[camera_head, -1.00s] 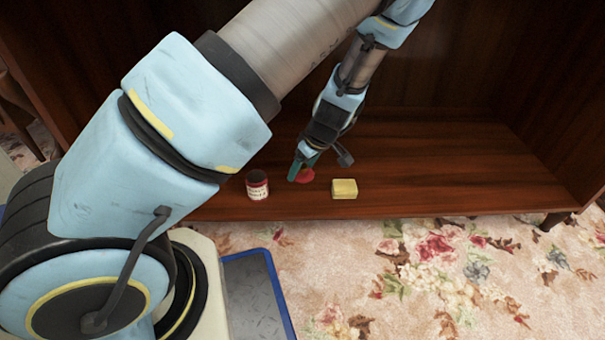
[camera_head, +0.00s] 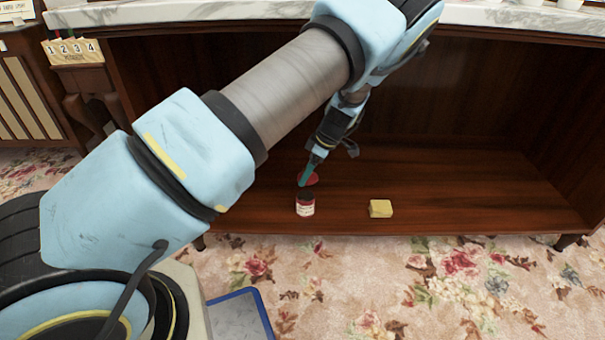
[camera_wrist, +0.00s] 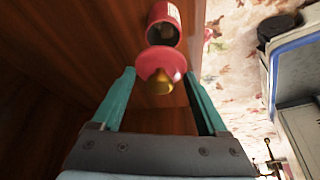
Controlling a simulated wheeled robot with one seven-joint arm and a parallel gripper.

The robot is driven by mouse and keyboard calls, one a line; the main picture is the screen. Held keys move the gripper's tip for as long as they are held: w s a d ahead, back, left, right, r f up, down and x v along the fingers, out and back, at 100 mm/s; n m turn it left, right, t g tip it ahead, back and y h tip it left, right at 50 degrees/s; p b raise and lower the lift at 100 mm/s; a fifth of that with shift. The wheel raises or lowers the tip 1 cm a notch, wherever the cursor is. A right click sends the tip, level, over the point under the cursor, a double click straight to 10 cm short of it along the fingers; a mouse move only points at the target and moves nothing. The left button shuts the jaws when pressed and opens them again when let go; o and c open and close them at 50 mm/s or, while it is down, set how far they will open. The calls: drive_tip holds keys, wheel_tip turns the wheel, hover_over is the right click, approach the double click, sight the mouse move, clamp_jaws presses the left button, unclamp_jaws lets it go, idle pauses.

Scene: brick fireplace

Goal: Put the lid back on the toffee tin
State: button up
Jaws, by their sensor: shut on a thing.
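The toffee tin (camera_head: 305,207) is a small red can with a pale label, upright on the wooden shelf. In the wrist view the tin (camera_wrist: 165,14) shows its open, dark mouth. The round red lid (camera_head: 312,179) has a gold knob, seen in the wrist view, where the lid (camera_wrist: 148,62) sits between the teal fingertips. My gripper (camera_head: 306,181) is shut on the lid by its edges; the wrist view also shows my gripper (camera_wrist: 160,73). The lid is apart from the tin, appearing just above it in the head view. Its exact height is unclear.
A yellow block (camera_head: 380,208) lies on the wooden shelf (camera_head: 470,200), to the right of the tin. The shelf's right side is clear. A marble top (camera_head: 520,15) overhangs the recess, and floral carpet (camera_head: 450,290) lies in front.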

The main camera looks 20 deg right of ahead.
drive_tip(key=shift+w+a+r, duration=0.1)
drive_tip(key=shift+a, duration=0.05)
drive_tip(key=shift+a+f, duration=0.15)
drive_tip(key=shift+f, duration=0.1)
wheel_tip(320, 180, down, 4)
drive_tip(key=b, duration=0.4)
drive_tip(key=shift+f, duration=1)
drive_tip(key=shift+r, duration=0.1)
idle(0.6)
drive_tip(key=shift+f+p, duration=0.2)
drive_tip(key=shift+p, duration=0.25)
idle(1.2)
drive_tip(key=o, duration=1.2)
